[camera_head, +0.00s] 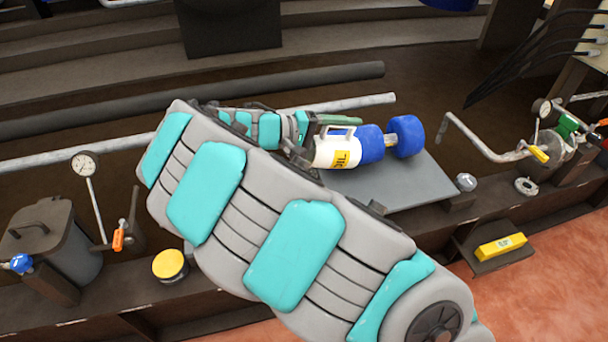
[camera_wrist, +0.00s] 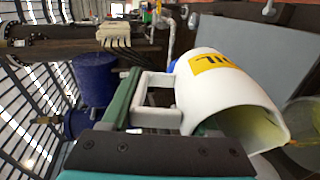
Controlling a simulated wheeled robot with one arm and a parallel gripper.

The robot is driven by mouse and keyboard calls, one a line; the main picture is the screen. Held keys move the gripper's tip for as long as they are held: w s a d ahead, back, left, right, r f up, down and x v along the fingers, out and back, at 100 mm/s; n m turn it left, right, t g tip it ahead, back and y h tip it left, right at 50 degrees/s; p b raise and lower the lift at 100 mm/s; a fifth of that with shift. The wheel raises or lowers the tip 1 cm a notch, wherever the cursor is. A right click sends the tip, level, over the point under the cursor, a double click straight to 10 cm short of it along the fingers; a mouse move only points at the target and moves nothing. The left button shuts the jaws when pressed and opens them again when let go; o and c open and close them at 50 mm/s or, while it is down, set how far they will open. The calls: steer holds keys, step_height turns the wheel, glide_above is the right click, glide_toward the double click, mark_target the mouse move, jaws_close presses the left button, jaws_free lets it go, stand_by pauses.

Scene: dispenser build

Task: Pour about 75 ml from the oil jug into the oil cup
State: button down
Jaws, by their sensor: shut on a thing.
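The oil jug (camera_head: 336,151) is white with a yellow OIL label and lies strongly tilted above the grey plate. In the wrist view the jug (camera_wrist: 222,85) has its open mouth toward the lower right, with yellowish liquid inside. My gripper (camera_wrist: 160,112) has green fingers and is shut on the jug's white handle. Yellowish liquid also shows just beyond the mouth at the wrist view's right edge. I cannot clearly make out the oil cup or where this liquid lands.
A blue dumbbell-shaped fixture (camera_head: 407,136) stands close beside the jug. A grey plate (camera_head: 405,182) lies below. A bent pipe (camera_head: 480,140) and a valve assembly are at right. A lidded grey bin (camera_head: 55,240), a gauge (camera_head: 85,165) and a yellow-topped tin (camera_head: 170,265) are at left.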

steer(key=shift+s+a+r+t+h+b, duration=0.2)
steer(key=shift+a+r+t+h+b, duration=0.1)
steer(key=shift+a+r+h+b, duration=0.5)
stand_by(1.4)
steer(key=shift+w+d+f+y+p, duration=0.1)
steer(key=shift+d+f+y+p, duration=0.1)
steer(key=shift+d+p, duration=0.2)
steer(key=shift+d+f+y+p, duration=0.1)
steer(key=shift+d+y+p, duration=0.15)
steer(key=shift+p, duration=0.1)
steer(key=shift+w+d+f+g+y+p, duration=0.2)
steer(key=shift+d+f+g+y+p, duration=0.1)
steer(key=shift+d+f+g+y, duration=0.45)
steer(key=shift+a+f+t+y, duration=0.1)
steer(key=shift+f+t+y, duration=0.15)
steer(key=shift+f+y, duration=0.05)
